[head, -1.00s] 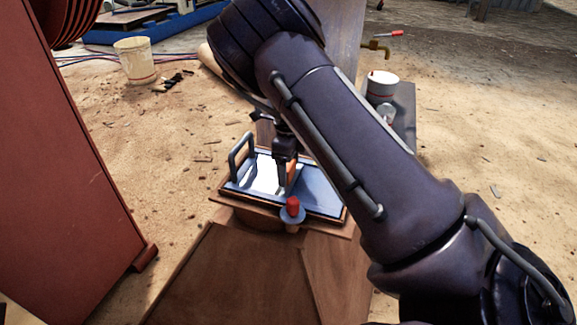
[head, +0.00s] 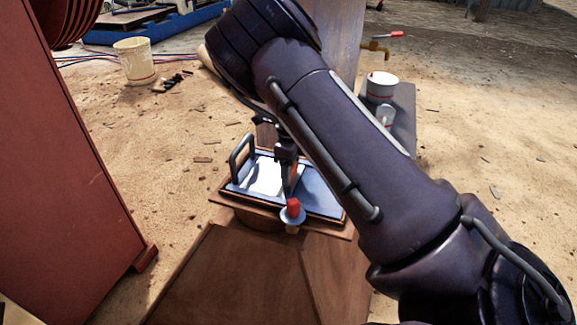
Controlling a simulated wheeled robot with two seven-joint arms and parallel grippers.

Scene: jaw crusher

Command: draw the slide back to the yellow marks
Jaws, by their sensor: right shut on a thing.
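The slide (head: 262,178) is a flat, shiny metal plate in a low brown frame on a wooden stand. A grey loop handle (head: 242,156) stands upright at its left end. My right gripper (head: 288,178) points down over the middle of the plate, right of that loop. It is shut on a part of the slide that its fingers mostly hide. A narrow orange piece shows beside the fingers. I cannot make out the yellow marks. My left gripper is not in view.
A red-topped knob (head: 292,208) stands at the frame's front edge. A tall red machine panel (head: 70,170) is at left. A white cup (head: 381,86) stands on a grey bench behind my right arm. A cream bucket (head: 135,61) is on sandy ground.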

